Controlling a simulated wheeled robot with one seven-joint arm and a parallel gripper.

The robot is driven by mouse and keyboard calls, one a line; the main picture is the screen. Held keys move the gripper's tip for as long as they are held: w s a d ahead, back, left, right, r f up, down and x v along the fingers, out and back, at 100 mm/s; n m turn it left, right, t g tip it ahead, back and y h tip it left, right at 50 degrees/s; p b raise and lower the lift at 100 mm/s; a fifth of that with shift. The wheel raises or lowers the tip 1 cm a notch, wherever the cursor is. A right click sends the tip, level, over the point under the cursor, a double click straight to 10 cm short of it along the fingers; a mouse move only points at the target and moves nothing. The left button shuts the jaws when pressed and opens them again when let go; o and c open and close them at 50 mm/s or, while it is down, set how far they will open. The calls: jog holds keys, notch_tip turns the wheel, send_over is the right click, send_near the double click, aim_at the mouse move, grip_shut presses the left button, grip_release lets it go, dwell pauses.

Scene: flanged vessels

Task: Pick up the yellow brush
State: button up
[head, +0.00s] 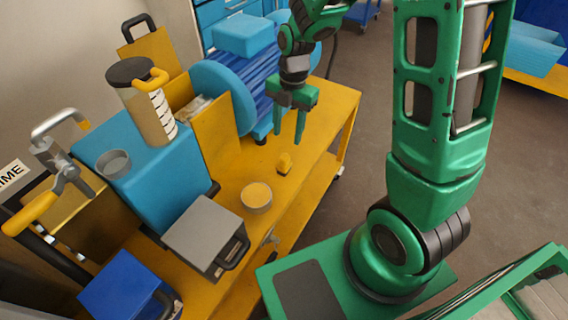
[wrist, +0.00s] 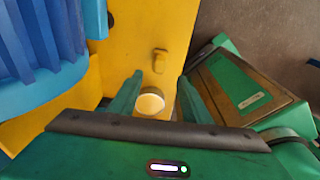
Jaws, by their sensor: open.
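A small yellow object, which looks like the yellow brush (head: 285,163), stands on the yellow table top near its right edge. It also shows in the wrist view (wrist: 160,61), just beyond the gap between the fingers. My gripper (head: 288,137) is above the brush and apart from it. In the wrist view, the two green fingers (wrist: 160,77) are spread with nothing between them. The brush's bristles are too small to make out.
A round tub (head: 256,196) with a pale yellow top stands in front of the brush. A blue ribbed flanged vessel (head: 225,92) lies behind to the left. A grey box (head: 205,232) and a blue box (head: 140,172) stand left. Bare table surrounds the brush.

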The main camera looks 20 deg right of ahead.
aim_at(284, 155)
jog(key=f, duration=0.3)
jog(key=a+f, duration=0.1)
jog(key=f, duration=0.6)
jog(key=shift+s+a+f, duration=0.15)
jog(key=shift+s+f, duration=0.05)
jog(key=shift+s, duration=0.1)
grip_shut()
